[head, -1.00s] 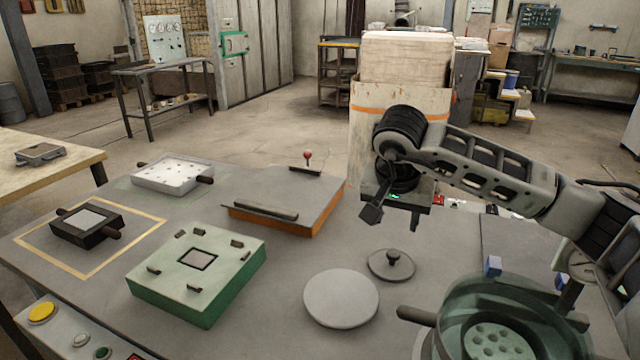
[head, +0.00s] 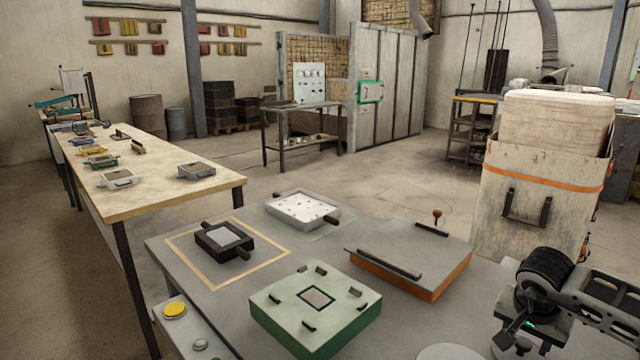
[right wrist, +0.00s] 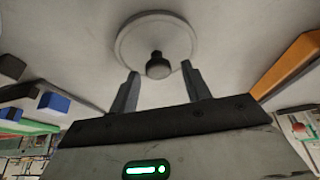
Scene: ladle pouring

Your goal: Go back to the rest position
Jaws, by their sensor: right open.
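My right gripper (head: 508,338) is at the lower right of the head view, above the grey table, with its arm coming in from the right edge. In the right wrist view my right gripper (right wrist: 160,72) has its two fingers apart with nothing held between them. A round grey lid (right wrist: 132,42) with a dark knob (right wrist: 158,66) lies beyond the fingertips; the knob lines up with the gap, but the fingers do not appear to touch it. My left gripper is in neither view.
On the grey table (head: 215,300) stand a green-sided box (head: 340,322), an orange-sided plate (head: 400,262), a small black box (head: 224,240) and a white tray (head: 300,208). A pale round disc (head: 448,352) shows at the bottom edge. A tall pale container (head: 530,210) stands behind my right gripper.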

